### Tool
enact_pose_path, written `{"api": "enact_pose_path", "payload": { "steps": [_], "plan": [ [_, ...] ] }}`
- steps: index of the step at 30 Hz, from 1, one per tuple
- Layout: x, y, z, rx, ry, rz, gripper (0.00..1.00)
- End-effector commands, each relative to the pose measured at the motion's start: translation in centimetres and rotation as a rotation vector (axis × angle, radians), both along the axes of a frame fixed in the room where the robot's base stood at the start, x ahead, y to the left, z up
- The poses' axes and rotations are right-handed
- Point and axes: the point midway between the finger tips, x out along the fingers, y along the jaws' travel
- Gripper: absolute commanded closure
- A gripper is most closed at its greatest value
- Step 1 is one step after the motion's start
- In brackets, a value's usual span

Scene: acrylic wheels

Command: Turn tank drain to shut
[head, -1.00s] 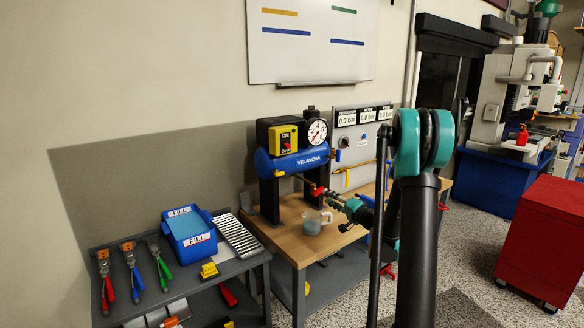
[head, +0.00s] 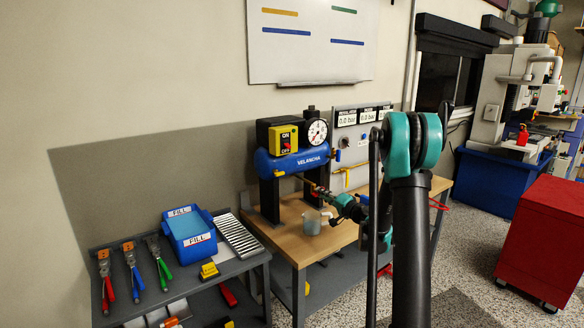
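The blue tank (head: 292,163) marked VELANCHA stands on dark legs at the back of the wooden bench in the head view. A thin pipe runs from under it toward the right, to the drain, where my gripper covers most of the view; only a trace of the drain's red handle shows. My gripper (head: 323,196) is at the pipe's end, below the tank's right half. It is small and dark here, so I cannot tell whether its fingers are open, shut or touching the handle. A clear beaker (head: 311,223) stands on the bench just below my gripper.
A pressure gauge (head: 317,132) and a yellow switch box (head: 284,140) sit on top of the tank. A panel with displays (head: 360,130) stands behind. A tool cart (head: 240,262) with a blue bin (head: 190,236) is at left. My arm hides the bench's right part.

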Motion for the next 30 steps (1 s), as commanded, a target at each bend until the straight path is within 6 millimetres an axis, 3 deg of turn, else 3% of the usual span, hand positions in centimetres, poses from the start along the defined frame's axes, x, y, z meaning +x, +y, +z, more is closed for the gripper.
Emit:
{"api": "enact_pose_path", "payload": {
  "steps": [3, 11, 21, 22, 24, 28, 30],
  "plan": [
    [-0.01, -0.01, 0.00, 0.000, 0.000, 0.000, 1.00],
    [-0.01, -0.02, -0.01, 0.018, 0.013, 0.000, 1.00],
    [-0.02, -0.03, -0.01, 0.295, 0.215, 0.000, 1.00],
    [-0.02, -0.03, -0.01, 0.302, 0.221, 0.000, 0.87],
    [-0.02, -0.03, -0.01, 0.299, 0.218, 0.000, 0.78],
    [-0.02, -0.03, 0.00, 0.298, 0.217, 0.000, 0.62],
    [-0.01, -0.02, 0.00, 0.298, 0.216, 0.000, 0.62]
  ]
}}
